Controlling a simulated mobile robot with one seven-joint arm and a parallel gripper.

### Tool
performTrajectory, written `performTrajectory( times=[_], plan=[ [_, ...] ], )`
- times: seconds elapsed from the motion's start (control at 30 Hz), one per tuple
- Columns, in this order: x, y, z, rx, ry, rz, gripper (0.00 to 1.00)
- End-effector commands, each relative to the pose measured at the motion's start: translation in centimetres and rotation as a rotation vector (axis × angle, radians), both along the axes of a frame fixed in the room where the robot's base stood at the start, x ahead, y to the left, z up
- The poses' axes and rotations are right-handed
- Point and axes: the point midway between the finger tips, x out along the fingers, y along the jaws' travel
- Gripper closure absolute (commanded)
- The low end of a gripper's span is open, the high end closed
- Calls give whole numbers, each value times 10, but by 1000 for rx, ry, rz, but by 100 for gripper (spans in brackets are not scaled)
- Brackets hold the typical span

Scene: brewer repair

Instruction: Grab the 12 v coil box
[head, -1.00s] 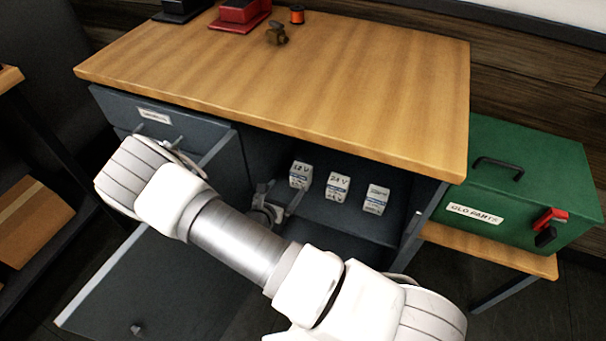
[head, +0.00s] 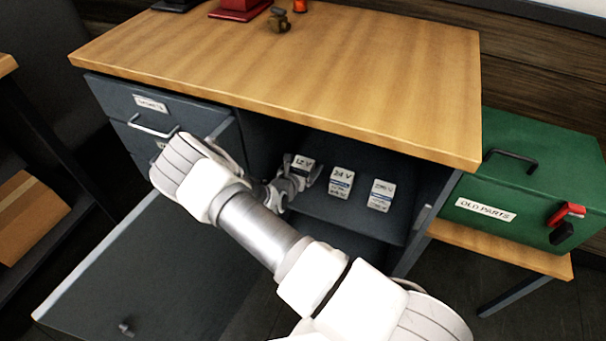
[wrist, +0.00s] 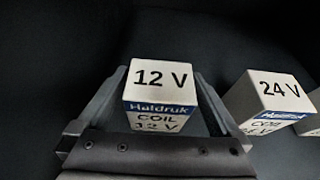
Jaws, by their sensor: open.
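The 12 V coil box (wrist: 161,84) is a small white box with a blue band, standing on the cabinet shelf. In the head view the 12 V box (head: 304,164) is the leftmost of three boxes and is partly hidden by my gripper (head: 298,176). In the wrist view my gripper (wrist: 158,100) is open, with one finger on each side of the 12 V box. A gap shows at the right finger; whether the left finger touches the box I cannot tell.
The 24 V box (head: 341,182) stands just right of the 12 V box, with a third box (head: 380,195) beyond it. The wooden cabinet top (head: 300,80) overhangs the shelf. A cabinet door (head: 150,270) hangs open. A green parts box (head: 530,180) stands at right.

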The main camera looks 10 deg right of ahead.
Motion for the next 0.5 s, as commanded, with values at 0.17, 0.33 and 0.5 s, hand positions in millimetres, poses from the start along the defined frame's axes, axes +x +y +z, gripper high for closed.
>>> performTrajectory(
  times=[0.17, 0.33, 0.5],
  plan=[
    [15, -10, -8, 0, -1, 0, 0],
    [15, -9, -7, 0, 0, 0, 0],
    [15, -9, -7, 0, 0, 1, 29]
  ],
)
